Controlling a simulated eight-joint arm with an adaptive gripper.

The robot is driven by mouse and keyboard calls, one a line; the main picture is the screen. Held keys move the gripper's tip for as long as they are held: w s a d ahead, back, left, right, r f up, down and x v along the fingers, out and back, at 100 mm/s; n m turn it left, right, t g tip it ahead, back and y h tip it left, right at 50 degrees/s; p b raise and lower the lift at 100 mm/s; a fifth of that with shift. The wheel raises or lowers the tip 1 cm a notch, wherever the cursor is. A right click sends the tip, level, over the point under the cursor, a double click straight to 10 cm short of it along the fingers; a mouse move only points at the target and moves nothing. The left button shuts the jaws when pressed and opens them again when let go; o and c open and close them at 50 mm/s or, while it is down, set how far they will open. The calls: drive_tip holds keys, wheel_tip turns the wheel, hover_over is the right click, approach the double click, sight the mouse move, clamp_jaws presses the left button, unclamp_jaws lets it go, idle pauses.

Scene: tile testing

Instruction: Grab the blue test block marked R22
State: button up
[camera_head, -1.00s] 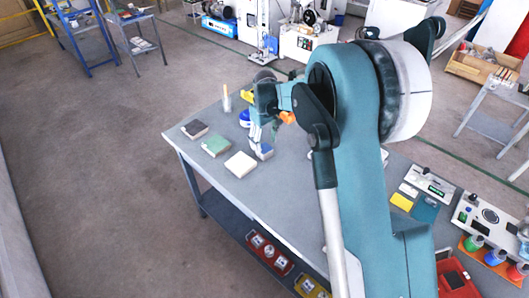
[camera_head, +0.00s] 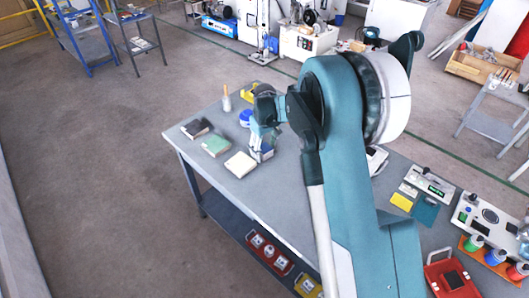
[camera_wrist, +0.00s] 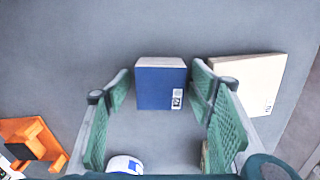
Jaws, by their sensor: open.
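The blue test block (camera_wrist: 158,88) is a blue box with a pale top edge and a small white label at its lower right. The label's writing is too small to read. My gripper (camera_wrist: 160,84) is open, with one green ribbed finger on each side of the block's near part. I see a gap at the left finger; the right fingertip is very close to the block's right side, and I cannot tell if it touches. In the head view my gripper (camera_head: 262,146) is low over the table and hides most of the block.
A cream block (camera_head: 240,164) is just left of my gripper; it also shows close by the right finger in the wrist view (camera_wrist: 252,80). Green (camera_head: 216,145) and dark (camera_head: 196,128) blocks are farther left. An orange holder (camera_wrist: 32,142) lies at the wrist view's lower left.

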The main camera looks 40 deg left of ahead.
sight(264, 148)
drive_tip(key=shift+c, duration=0.7)
drive_tip(key=c, duration=1)
drive_tip(key=shift+c, duration=0.2)
drive_tip(key=shift+r, duration=0.1)
drive_tip(key=shift+r, duration=4.9)
